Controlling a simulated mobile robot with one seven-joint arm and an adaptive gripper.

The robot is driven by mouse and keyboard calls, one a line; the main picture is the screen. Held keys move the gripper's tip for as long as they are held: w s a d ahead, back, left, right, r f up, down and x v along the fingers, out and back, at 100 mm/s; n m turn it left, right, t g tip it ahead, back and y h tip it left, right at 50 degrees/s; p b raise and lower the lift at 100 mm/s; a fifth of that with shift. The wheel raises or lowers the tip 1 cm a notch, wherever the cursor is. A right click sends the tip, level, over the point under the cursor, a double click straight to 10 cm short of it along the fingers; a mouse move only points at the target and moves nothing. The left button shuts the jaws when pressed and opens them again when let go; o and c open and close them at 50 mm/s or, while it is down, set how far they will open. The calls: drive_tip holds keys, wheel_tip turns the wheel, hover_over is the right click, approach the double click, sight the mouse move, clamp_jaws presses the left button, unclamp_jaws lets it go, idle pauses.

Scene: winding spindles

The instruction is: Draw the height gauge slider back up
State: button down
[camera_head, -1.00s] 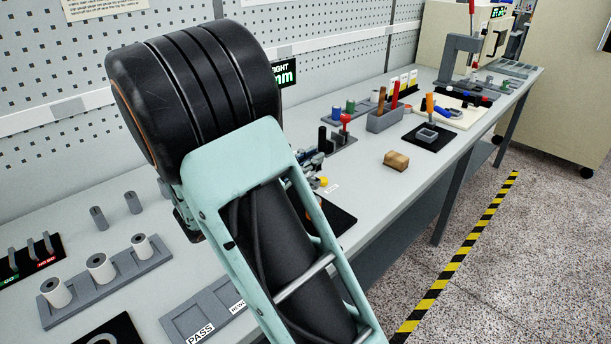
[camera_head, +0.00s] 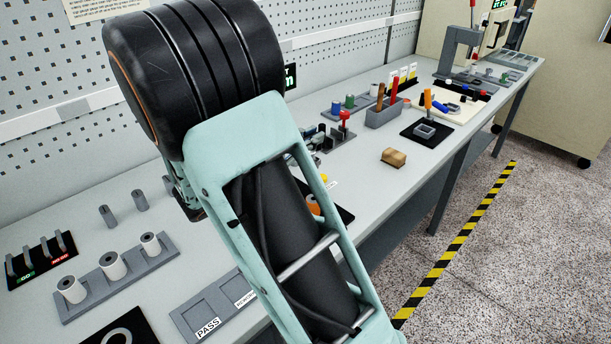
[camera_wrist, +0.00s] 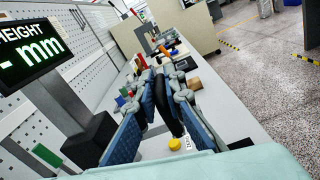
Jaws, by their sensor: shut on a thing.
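My gripper (camera_wrist: 168,92) shows in the wrist view, its blue-padded fingers close together around a dark piece (camera_wrist: 171,108). This piece appears to be the height gauge slider, though the fingers hide most of it. The gauge's black display (camera_wrist: 32,52) is at the left of the wrist view and reads "HEIGHT" and "- mm". A dark block (camera_wrist: 90,138) stands below the display. In the head view my arm covers the gripper and nearly all of the gauge; only an edge of the display (camera_head: 290,77) shows.
A yellow knob (camera_wrist: 174,144) is just below my fingers. White rolls in a grey rack (camera_head: 165,258) and a PASS tray (camera_head: 190,312) lie on the near bench. A brown block (camera_head: 394,157) and a grey bin (camera_head: 384,116) stand farther right. A pegboard wall (camera_head: 60,60) runs behind.

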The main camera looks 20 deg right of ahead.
drive_tip(key=shift+w+r+p, duration=0.1)
drive_tip(key=shift+r+p, duration=2)
drive_tip(key=shift+r, duration=0.65)
drive_tip(key=c, duration=2.4)
unclamp_jaws()
drive_tip(key=o, duration=0.4)
drive_tip(key=shift+a, duration=0.1)
drive_tip(key=p+v, duration=0.1)
drive_tip(key=v, duration=0.6)
drive_tip(key=shift+f, duration=0.1)
